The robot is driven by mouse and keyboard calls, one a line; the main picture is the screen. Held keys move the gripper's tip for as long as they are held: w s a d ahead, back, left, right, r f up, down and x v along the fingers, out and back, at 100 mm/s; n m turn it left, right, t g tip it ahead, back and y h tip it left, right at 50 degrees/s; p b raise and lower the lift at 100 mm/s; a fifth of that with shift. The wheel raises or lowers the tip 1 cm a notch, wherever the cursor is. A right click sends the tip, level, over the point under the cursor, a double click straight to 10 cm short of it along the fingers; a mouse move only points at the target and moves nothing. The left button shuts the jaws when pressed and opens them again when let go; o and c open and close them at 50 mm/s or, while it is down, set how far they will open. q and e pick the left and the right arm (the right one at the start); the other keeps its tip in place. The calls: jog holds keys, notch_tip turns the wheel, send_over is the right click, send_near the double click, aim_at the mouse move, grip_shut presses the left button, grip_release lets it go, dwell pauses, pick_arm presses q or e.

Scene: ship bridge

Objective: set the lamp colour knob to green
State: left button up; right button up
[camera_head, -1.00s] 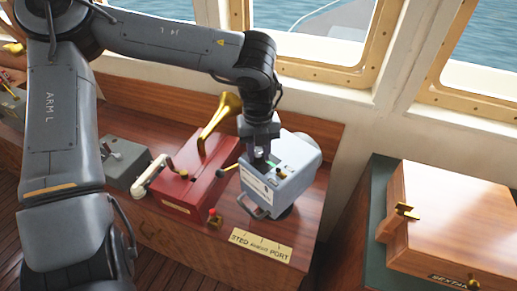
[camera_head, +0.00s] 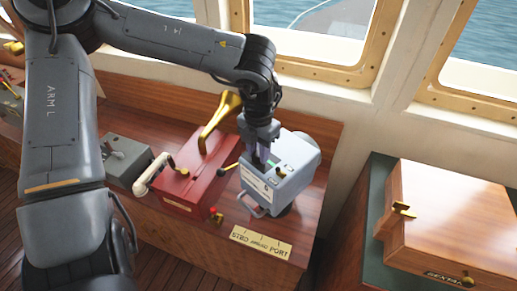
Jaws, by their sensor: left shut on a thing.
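A grey signal lamp box (camera_head: 293,183) with a handle on its front stands at the right end of the wooden console. Small knobs and a green mark show on its top. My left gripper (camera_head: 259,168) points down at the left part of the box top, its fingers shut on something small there. The fingers hide what they hold; it looks like a knob of the lamp, but I cannot read its setting. My right gripper is not in view.
A red box (camera_head: 195,178) with a brass horn (camera_head: 220,118) and a white handset (camera_head: 152,174) stands close on the left. A brass plate (camera_head: 261,241) lies in front. A wooden sextant case (camera_head: 455,225) stands at the right, across a gap.

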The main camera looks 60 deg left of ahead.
aim_at(258, 153)
pick_arm(q)
jog(key=shift+m, duration=0.5)
jog(key=o, duration=1.1)
jog(key=shift+c, duration=0.2)
jog(key=shift+r, duration=0.15)
jog(key=shift+r, duration=0.25)
notch_tip(258, 153, up, 10)
jog(key=b, duration=0.1)
jog(key=shift+r, duration=0.1)
